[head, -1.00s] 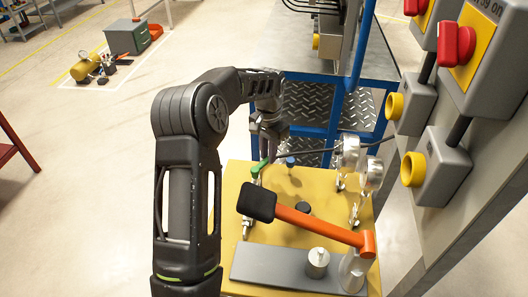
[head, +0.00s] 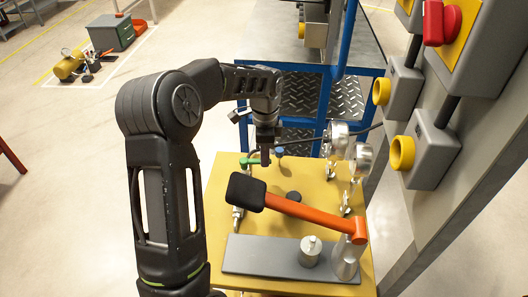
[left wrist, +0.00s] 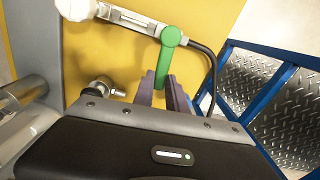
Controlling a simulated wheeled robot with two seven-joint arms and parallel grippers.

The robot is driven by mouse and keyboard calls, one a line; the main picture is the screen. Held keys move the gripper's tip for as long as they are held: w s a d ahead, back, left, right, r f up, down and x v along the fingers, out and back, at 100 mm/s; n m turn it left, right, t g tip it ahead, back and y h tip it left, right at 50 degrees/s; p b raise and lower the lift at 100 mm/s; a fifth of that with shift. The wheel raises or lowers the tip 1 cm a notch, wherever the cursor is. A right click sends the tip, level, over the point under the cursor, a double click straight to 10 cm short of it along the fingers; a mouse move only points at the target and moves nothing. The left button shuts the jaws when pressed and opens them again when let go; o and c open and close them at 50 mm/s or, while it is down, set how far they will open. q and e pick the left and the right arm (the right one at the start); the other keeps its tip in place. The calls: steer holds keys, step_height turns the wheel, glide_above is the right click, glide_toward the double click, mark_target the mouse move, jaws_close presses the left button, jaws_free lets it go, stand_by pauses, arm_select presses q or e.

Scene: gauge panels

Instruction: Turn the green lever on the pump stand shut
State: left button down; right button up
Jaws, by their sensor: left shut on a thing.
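The green lever (head: 248,161) stands at the far left part of the yellow pump stand (head: 318,192). In the left wrist view the lever (left wrist: 168,52) sits on a metal valve fitting and reaches down between the fingers. My left gripper (head: 265,156) is at the lever's free end, and its fingers (left wrist: 165,90) are shut on it. The fingers partly hide that end. My right gripper is not in view.
A blue frame (head: 345,115) rises behind. A dark hose (left wrist: 208,62) runs beside the lever.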

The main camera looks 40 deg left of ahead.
arm_select(q)
steer(key=shift+s+d+m, duration=0.15)
steer(key=shift+s+m, duration=0.1)
steer(key=shift+m, duration=0.45)
steer(key=c, duration=1.3)
jaws_free()
steer(key=shift+c, duration=0.2)
steer(key=shift+r, duration=0.1)
steer(key=shift+r+b, duration=0.4)
steer(key=shift+r, duration=3.4)
